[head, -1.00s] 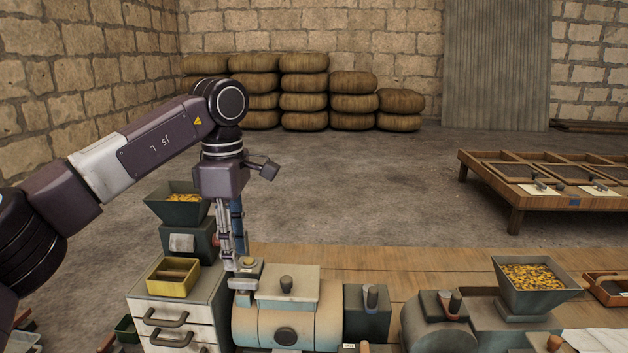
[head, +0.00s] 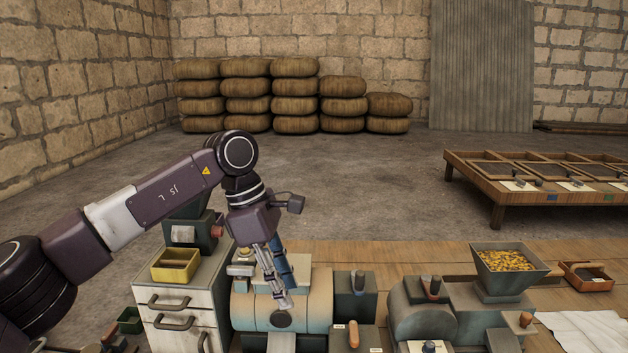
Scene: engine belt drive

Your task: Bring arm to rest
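My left arm (head: 160,205) comes in from the left, its wrist bent so the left gripper (head: 283,300) points down. The gripper hangs in front of a cream and blue cylindrical machine (head: 315,300), overlapping its round front in the picture. I cannot tell whether it touches the machine. The fingers look slim and close together from this side, and I see nothing clearly held; their opening is not clear. The gripper hides part of the machine's top and front. My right gripper is out of view.
A drawer cabinet (head: 172,292) with a yellow tray (head: 175,266) stands left of the machine. A green hopper (head: 508,262) of yellow grains stands at the right. A low wooden table (head: 497,203) and stacked sacks (head: 295,87) are farther back. Open floor (head: 370,170) lies between.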

